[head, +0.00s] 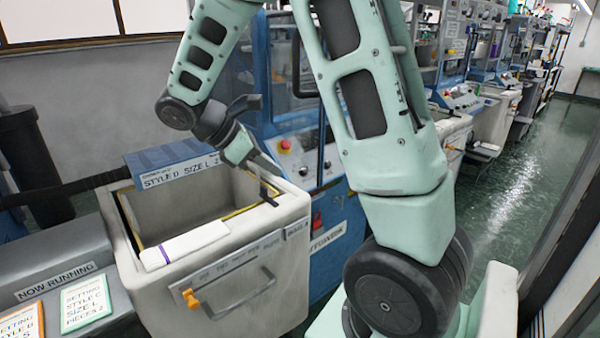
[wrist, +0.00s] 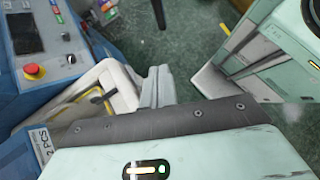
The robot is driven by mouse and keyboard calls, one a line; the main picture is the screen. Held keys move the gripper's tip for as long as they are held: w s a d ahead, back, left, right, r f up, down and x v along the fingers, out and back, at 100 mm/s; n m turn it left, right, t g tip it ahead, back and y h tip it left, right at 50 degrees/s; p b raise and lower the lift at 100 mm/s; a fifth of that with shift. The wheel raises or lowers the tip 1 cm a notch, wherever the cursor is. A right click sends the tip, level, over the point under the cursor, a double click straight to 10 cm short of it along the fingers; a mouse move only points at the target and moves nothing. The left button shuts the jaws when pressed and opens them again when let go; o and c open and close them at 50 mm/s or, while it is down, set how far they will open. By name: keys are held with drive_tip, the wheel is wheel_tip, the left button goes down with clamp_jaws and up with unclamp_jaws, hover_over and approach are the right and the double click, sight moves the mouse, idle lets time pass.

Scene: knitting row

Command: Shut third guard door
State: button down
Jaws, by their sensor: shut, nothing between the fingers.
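In the head view my gripper (head: 268,166) is shut and empty, pointing down over the right rear corner of a cream bin. Behind it stands a blue knitting machine (head: 262,75) with dark-framed clear guard panels. A guard door with a dark handle frame (head: 296,68) shows there, partly hidden by my arm. Whether it is ajar, and which door counts as third, I cannot tell. In the wrist view the machine's control panel (wrist: 50,42) with a red stop button is at the upper left; no guard door is clearly visible there.
The cream bin (head: 255,255) holds a white folded piece (head: 185,244) on its front edge and has a front handle. A grey ledge with cards (head: 87,302) is at the left. More machines (head: 468,98) line the row; the green floor (head: 520,165) at right is clear.

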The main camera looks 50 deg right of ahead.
drive_tip(key=s+d+f+p, duration=0.2)
drive_tip(key=s+d+f, duration=0.1)
drive_tip(key=d, duration=0.3)
drive_tip(key=shift+s+d+f, duration=0.2)
drive_tip(key=shift+s+f, duration=0.15)
drive_tip(key=shift+s, duration=0.45)
